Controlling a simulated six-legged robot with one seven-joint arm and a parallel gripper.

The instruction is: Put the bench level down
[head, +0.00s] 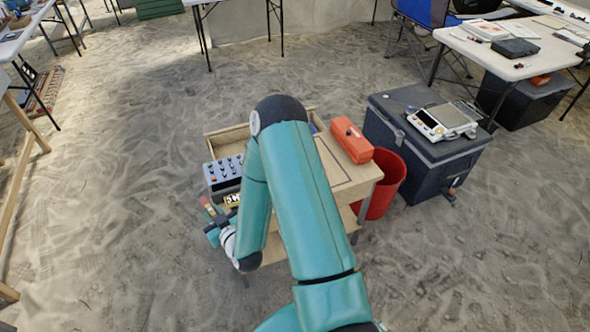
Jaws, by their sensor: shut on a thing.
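My gripper (217,222) is at the left side of a small wooden workbench, low beside its edge. It is shut on a small reddish and grey thing, which I take to be the bench level (208,207). The level is small in view and partly hidden by the gripper, so its exact tilt is hard to tell. My teal arm covers the middle of the workbench (357,174) and hides much of its top.
A grey box with knobs (225,173) is at the workbench's left, and an orange case (352,140) is at its right. A red bin (385,182) and a dark chest (425,150) bearing a scale (443,121) stand to the right. Sandy floor at left is open.

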